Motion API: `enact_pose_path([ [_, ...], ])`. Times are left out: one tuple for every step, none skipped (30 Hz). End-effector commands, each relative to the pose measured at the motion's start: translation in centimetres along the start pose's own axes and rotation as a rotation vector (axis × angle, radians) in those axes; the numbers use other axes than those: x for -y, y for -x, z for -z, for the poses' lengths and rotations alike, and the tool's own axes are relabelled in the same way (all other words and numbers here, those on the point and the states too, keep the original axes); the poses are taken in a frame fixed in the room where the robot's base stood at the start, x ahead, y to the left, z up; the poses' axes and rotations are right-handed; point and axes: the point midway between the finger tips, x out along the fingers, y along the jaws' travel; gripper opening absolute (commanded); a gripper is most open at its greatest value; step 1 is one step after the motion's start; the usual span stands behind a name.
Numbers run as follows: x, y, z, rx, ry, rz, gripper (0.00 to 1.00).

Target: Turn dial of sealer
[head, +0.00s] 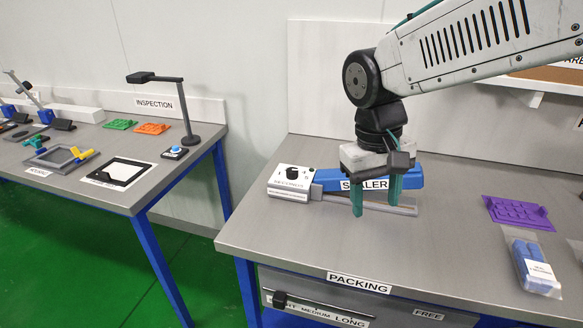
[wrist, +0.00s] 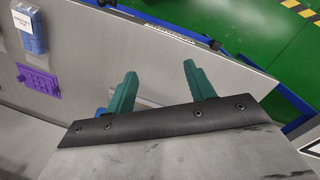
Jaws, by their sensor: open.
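The sealer (head: 340,184) lies on the packing table, with a long blue arm and a white control box at its left end. Its black dial (head: 292,172) sits on top of that box. My gripper (head: 376,208) points down in front of the sealer's right part, with its two green fingers apart and nothing between them. It is to the right of the dial, not touching it, and partly hides the sealer's label. In the wrist view my gripper (wrist: 160,80) is open and empty, and the dial is not seen there.
The packing table (head: 270,230) has a purple tray (head: 518,213) and a blue pack (head: 532,266) at right. A drawer (head: 360,303) with a slider is below its front edge. The inspection table (head: 130,195) stands apart at left. The tabletop left of my gripper, before the sealer, is clear.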

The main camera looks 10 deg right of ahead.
Motion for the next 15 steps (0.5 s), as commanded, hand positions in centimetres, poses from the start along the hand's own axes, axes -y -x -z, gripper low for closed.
enact_pose_path([
  [0.7, -0.3, 2.3, 0.010, -0.017, -0.021, 0.54],
  [1.0, -0.4, 3.5, 0.010, -0.035, -0.035, 0.54],
  [1.6, -0.6, 5.3, 0.007, -0.061, -0.052, 0.54],
  [2.0, -0.8, 6.7, 0.002, -0.083, -0.066, 0.54],
  [2.5, -1.0, 8.1, -0.002, -0.107, -0.079, 0.54],
  [3.1, -1.4, 9.9, -0.011, -0.141, -0.097, 0.54],
  [3.6, -1.7, 11.4, -0.020, -0.168, -0.108, 0.54],
  [4.1, -2.0, 12.8, -0.031, -0.198, -0.120, 0.54],
  [4.9, -2.5, 14.6, -0.046, -0.238, -0.134, 0.54],
  [5.4, -2.8, 16.0, -0.060, -0.270, -0.144, 0.54],
  [6.0, -3.1, 17.3, -0.076, -0.303, -0.151, 0.54],
  [6.7, -3.5, 19.1, -0.097, -0.349, -0.160, 0.54],
  [7.2, -3.8, 20.4, -0.116, -0.386, -0.165, 0.54],
  [7.8, -4.1, 21.6, -0.136, -0.425, -0.168, 0.54],
  [8.5, -4.5, 23.3, -0.165, -0.480, -0.170, 0.54],
])
